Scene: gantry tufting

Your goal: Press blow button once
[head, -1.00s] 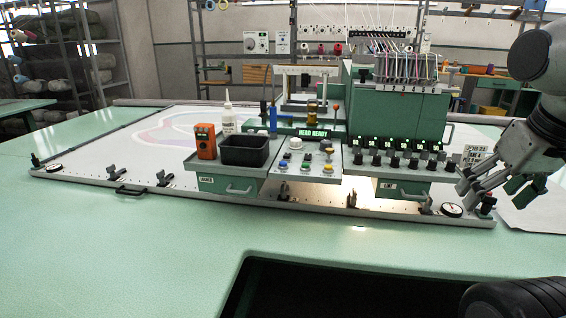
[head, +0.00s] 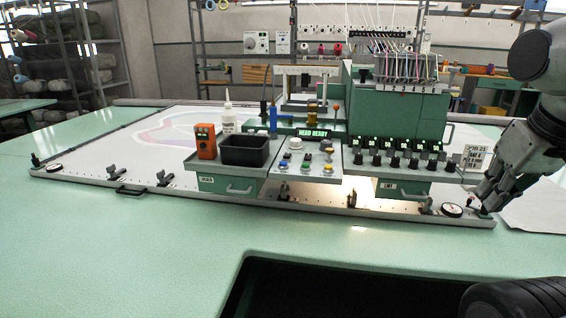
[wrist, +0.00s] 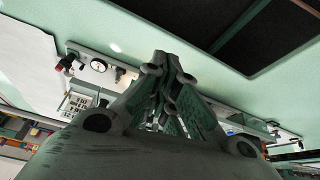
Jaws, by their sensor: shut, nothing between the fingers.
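The control panel (head: 303,158) stands in the middle of the head view. It carries a white mushroom-like knob, small blue and yellow buttons and a lever; I cannot read any label saying blow. A dark row of knobs with green readouts (head: 400,158) is to its right. My gripper (head: 485,207) is shut and empty at the frame's front right corner, beside the round gauge (head: 451,210), right of the panel and apart from it. In the wrist view its closed fingers (wrist: 168,62) fill the middle. A red-tipped fitting (wrist: 66,62) and the gauge (wrist: 98,64) show at upper left.
A black bin (head: 245,150), an orange device (head: 204,141) and a white bottle (head: 228,116) stand left of the panel. The green tufting head (head: 398,113) rises behind. A dark opening (head: 350,288) cuts the green table in front. A printed card (head: 474,158) stands near my arm.

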